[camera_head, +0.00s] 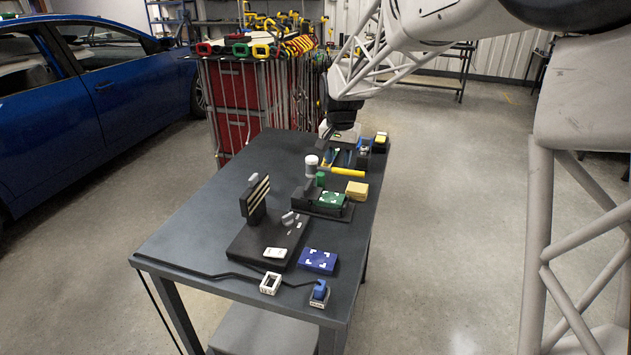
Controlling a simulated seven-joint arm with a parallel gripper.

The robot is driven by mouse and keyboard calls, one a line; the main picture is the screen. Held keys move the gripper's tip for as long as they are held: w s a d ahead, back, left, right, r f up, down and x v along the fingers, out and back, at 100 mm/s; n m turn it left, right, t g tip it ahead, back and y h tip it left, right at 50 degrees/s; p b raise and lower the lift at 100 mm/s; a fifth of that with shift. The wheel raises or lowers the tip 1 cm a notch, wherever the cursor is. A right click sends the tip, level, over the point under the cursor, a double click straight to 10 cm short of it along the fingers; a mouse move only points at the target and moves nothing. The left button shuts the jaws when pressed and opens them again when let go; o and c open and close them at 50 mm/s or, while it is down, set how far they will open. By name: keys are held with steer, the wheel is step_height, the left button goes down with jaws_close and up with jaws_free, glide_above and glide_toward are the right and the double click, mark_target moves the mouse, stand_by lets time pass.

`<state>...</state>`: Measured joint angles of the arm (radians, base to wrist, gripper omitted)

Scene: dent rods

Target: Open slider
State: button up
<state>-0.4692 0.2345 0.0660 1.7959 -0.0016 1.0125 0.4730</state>
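My gripper (340,118) is the small dark end of the white lattice arm. It hangs over the far end of the dark table (205,195), above a group of small items. Its fingers are too small and dark to tell whether they are open or shut. No part is clearly recognisable as the slider. A black fixture (268,240) with an upright striped plate (258,197) stands at the near part of the table. A second black fixture (305,196) with a white-capped cylinder (311,165) and a green block (331,200) stands farther back.
A yellow cylinder (348,173) and a yellow block (357,190) lie toward the right edge. A blue block (317,260), a white frame (270,284) and a small blue-topped item (319,293) are near the front. The table's left side is clear. A red cabinet (232,105) stands behind.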

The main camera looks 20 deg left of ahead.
glide_above(308, 184)
step_height(308, 184, down, 5)
steer(key=shift+f, duration=0.1)
steer(key=shift+f, duration=3.9)
jaws_close()
